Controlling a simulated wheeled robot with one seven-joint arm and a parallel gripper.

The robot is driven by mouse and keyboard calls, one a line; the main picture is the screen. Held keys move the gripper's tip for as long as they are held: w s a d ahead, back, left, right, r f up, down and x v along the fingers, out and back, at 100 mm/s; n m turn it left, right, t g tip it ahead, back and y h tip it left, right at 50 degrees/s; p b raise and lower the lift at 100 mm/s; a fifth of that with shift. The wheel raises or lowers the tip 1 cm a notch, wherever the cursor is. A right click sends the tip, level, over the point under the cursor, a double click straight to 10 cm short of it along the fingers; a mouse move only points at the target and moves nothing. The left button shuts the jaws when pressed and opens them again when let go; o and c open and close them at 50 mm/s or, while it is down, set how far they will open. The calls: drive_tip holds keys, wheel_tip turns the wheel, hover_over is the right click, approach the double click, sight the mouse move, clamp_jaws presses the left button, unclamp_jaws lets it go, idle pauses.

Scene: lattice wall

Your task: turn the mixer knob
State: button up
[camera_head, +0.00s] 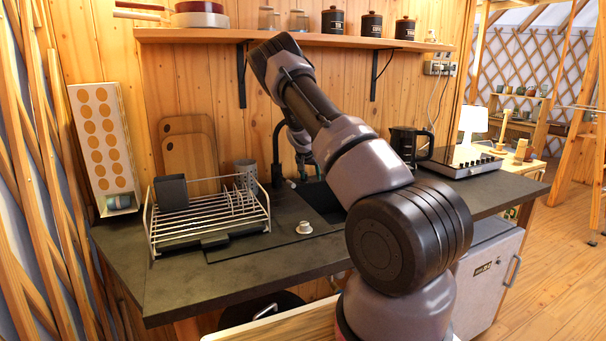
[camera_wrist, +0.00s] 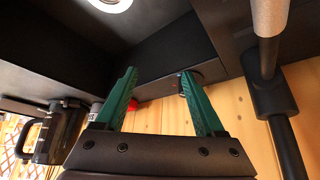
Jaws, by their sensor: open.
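My gripper (camera_wrist: 158,76) is open, its two green fingers spread apart. In the head view it (camera_head: 304,160) shows small behind the arm, just right of the black faucet (camera_head: 277,152), above the sink. In the wrist view the faucet's black pipe (camera_wrist: 290,145) with a grey tip runs down the right side, right of the fingers. A small dark round part with a bright rim (camera_wrist: 182,88) shows by the right fingertip; it may be the mixer knob, but I cannot tell for sure or whether it is touched. Nothing is seen held between the fingers.
The sink drain (camera_wrist: 110,3) shows at the top of the wrist view. A black kettle (camera_head: 410,142) stands right of the sink. A shelf (camera_head: 300,37) hangs above.

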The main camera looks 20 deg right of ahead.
drive_tip(key=s+a+r+n+y, duration=0.1)
drive_tip(key=s+a+n, duration=0.1)
drive_tip(key=a+n, duration=0.1)
drive_tip(key=s+a+r+n+y, duration=0.2)
drive_tip(key=s+a+n, duration=0.1)
drive_tip(key=s+a+r+n+y, duration=0.1)
drive_tip(key=s+a+n+y, duration=0.1)
drive_tip(key=s+a+n, duration=0.1)
drive_tip(key=shift+s+a+r, duration=0.1)
drive_tip(key=shift+a+r, duration=0.15)
drive_tip(key=shift+a, duration=0.3)
drive_tip(key=w+n+t+y, duration=0.1)
drive_tip(key=w+n, duration=0.1)
drive_tip(key=w+f+n+t+y, duration=0.1)
drive_tip(key=w, duration=0.1)
drive_tip(key=shift+n, duration=0.4)
drive_tip(key=w+d+t+y, duration=0.2)
drive_tip(key=w+d, duration=0.1)
drive_tip(key=w, duration=0.1)
drive_tip(key=m+t+h, duration=0.1)
drive_tip(key=t, duration=0.3)
approach(306, 174)
drive_tip(key=x, duration=1.1)
drive_tip(key=shift+w+f, duration=0.15)
drive_tip(key=shift+w, duration=0.1)
clamp_jaws()
